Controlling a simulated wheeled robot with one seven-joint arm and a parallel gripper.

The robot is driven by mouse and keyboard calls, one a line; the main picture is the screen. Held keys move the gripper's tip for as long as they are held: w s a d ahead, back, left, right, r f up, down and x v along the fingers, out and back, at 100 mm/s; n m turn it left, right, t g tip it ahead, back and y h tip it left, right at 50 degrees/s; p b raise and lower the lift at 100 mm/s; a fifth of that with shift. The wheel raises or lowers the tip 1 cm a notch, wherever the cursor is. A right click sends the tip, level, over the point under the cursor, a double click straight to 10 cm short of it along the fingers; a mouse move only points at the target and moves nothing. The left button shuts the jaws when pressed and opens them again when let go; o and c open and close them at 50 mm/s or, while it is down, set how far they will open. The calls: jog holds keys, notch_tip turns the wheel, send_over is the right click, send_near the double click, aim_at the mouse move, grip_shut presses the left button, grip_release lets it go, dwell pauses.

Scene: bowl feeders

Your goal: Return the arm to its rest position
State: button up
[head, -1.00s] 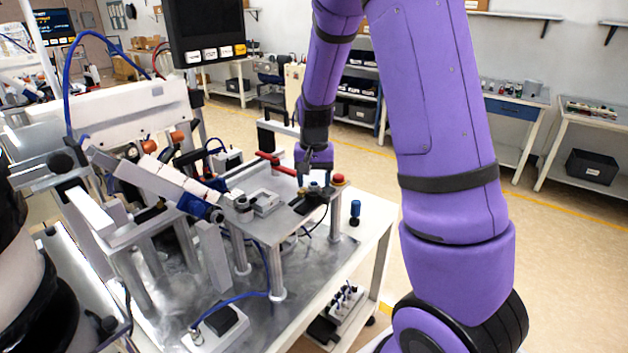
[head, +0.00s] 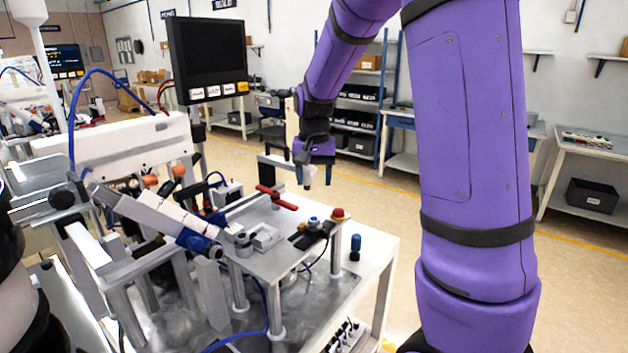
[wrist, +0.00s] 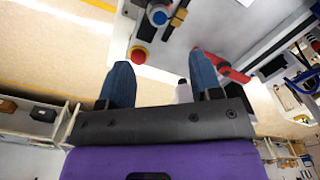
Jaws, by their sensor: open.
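My arm is purple and bent. It runs down from the top of the head view to my gripper (head: 316,178), which hangs above and behind the small fixture table (head: 262,226). The fixture table carries a red push button (head: 338,214), a blue knob (head: 314,221) and a red handle (head: 276,197).
A dark monitor (head: 208,52) on a post stands behind the machine. A white feeder housing (head: 118,140) with blue hoses is at left. A blue cylinder (head: 355,246) stands on the bench right of the fixture. Open floor (head: 385,205) lies to the right, with shelves along the wall.

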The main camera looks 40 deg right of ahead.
dwell(0.3)
jog(key=s+a+r+n+t, duration=0.1)
jog(key=s+a+r+n, duration=0.1)
jog(key=s, duration=0.6)
jog(key=s+a+r+n+t, duration=0.2)
jog(key=s+a+r, duration=0.3)
jog(key=s, duration=0.4)
jog(key=s+a+r+n+t, duration=0.2)
jog(key=s+a+r+n, duration=0.1)
jog(key=s, duration=0.5)
jog(key=shift+s+a+r, duration=0.35)
jog(key=shift+a+r, duration=0.15)
jog(key=shift+r, duration=0.35)
jog(key=shift+w, duration=0.1)
